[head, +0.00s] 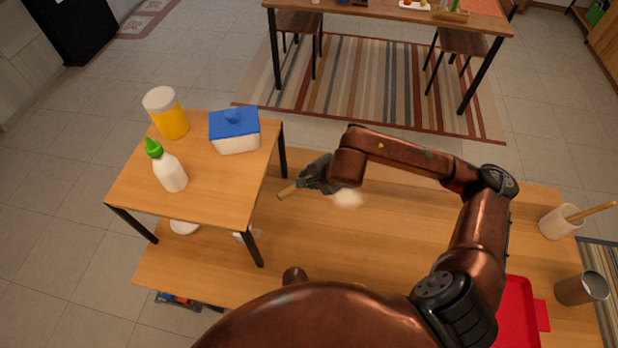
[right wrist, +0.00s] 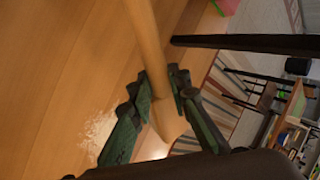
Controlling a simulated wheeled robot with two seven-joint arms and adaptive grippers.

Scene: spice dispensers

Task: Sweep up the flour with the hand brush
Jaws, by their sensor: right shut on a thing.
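My right gripper (head: 316,178) is low over the wooden table, shut on a light wooden handle (head: 287,191), seemingly the hand brush. In the right wrist view its dark green fingers (right wrist: 160,105) close around the handle (right wrist: 148,45), which runs up past the top edge. The brush's bristles cannot be made out. A pale patch of flour (head: 349,198) lies on the table just right of the gripper, partly beside my arm. A faint whitish patch, likely flour, shows in the right wrist view (right wrist: 98,126). My left gripper is not in view.
A small raised table (head: 195,199) on the left holds a yellow jar (head: 172,122), a green-capped bottle (head: 171,174) and a blue-lidded box (head: 236,143). Its legs stand near the handle. A red tray (head: 518,305) and cups stand at right. The middle tabletop (head: 340,240) is clear.

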